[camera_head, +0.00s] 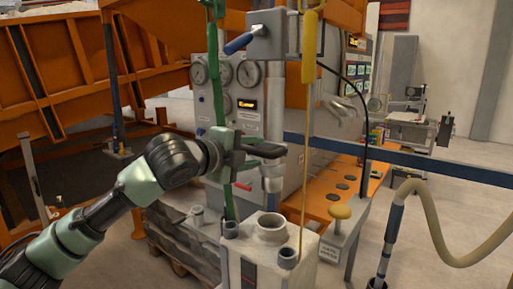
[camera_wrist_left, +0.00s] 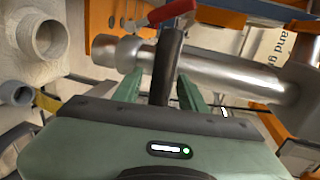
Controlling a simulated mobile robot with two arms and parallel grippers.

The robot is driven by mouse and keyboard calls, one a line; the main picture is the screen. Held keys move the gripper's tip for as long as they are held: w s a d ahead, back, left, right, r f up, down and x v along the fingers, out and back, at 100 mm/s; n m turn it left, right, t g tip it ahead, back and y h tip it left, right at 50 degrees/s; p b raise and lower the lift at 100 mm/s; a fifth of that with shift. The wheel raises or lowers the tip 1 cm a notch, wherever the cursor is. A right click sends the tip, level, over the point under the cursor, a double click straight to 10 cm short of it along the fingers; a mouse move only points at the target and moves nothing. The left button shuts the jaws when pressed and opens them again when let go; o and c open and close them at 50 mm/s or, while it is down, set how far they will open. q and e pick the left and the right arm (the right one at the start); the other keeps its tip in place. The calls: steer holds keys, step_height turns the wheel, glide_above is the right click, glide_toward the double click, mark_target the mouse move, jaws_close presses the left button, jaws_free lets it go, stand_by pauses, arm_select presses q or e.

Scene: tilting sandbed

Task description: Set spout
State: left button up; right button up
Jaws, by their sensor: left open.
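A metal pipe (camera_head: 272,178), which looks like the spout, hangs above a pale tank (camera_head: 258,262) with a round open neck (camera_head: 271,228). A dark handle-like bar (camera_head: 264,150) sticks out beside the pipe. My left gripper (camera_head: 248,155) is at this bar. In the left wrist view the dark bar (camera_wrist_left: 167,62) stands between the open fingers of my left gripper (camera_wrist_left: 158,88), with the shiny pipe (camera_wrist_left: 225,72) behind it. Contact with the bar cannot be told. My right gripper is not in view.
A red lever (camera_head: 243,187) sits by the pipe and also shows in the left wrist view (camera_wrist_left: 172,12). A gauge panel (camera_head: 228,90) stands behind. A green pole (camera_head: 220,90) and a thin yellow rod (camera_head: 304,150) run near. A beige hose (camera_head: 440,235) is at right.

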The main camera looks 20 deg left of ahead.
arm_select(q)
steer(key=shift+w+d+f, duration=0.15)
steer(key=shift+w+d, duration=0.05)
steer(key=shift+w, duration=0.35)
jaws_close()
stand_by(1.1)
